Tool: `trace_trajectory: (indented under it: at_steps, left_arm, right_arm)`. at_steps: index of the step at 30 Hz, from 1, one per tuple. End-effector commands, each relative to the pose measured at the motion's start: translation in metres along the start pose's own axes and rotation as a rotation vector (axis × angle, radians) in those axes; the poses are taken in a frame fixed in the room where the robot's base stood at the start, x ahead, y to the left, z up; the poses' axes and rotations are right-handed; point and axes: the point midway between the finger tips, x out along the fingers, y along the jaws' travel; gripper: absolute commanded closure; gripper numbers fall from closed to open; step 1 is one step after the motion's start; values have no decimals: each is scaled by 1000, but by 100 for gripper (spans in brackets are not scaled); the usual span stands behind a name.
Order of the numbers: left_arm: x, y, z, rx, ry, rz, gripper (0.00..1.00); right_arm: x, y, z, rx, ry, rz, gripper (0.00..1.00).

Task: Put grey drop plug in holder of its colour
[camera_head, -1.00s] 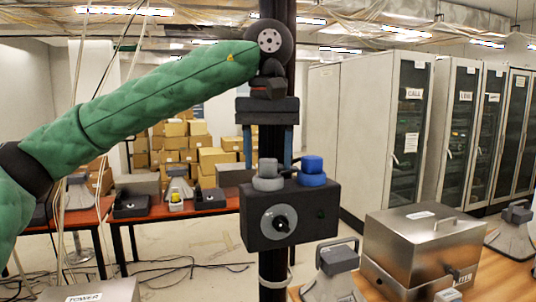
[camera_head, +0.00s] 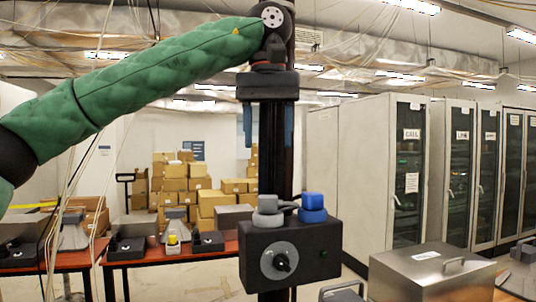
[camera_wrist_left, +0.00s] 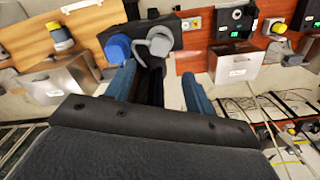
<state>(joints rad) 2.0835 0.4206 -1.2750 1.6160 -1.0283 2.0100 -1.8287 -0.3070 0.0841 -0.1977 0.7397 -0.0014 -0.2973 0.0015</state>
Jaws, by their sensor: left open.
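A black box (camera_head: 290,252) with a round dial on its front is fixed to a dark pole. On its top, a grey plug (camera_head: 268,204) sits on a grey round base, and a blue plug (camera_head: 312,201) sits on a blue round base to its right. The grey plug (camera_wrist_left: 158,42) and the blue plug (camera_wrist_left: 118,47) also show in the left wrist view, beyond my fingers. My left gripper (camera_head: 268,143) is open and empty, pointing down, clearly above the grey plug; its blue fingers (camera_wrist_left: 158,74) are spread apart. My right gripper is not in view.
A steel case (camera_head: 425,272) with a handle stands at the lower right. A red-topped table (camera_head: 180,252) with several devices stands behind at the left. Grey cabinets (camera_head: 370,170) line the right. Cardboard boxes (camera_head: 180,185) are stacked at the back.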

Motion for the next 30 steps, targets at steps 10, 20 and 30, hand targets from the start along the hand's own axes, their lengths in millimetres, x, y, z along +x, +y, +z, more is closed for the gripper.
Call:
trace_trajectory:
  at_steps: [10,20,30]
  left_arm:
    - [-18,0,0,-1,0,1,46]
    - [-19,0,0,0,0,1,46]
    - [-19,0,0,0,0,1,46]
  right_arm:
    - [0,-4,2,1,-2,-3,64]
    - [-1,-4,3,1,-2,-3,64]
    - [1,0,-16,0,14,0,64]
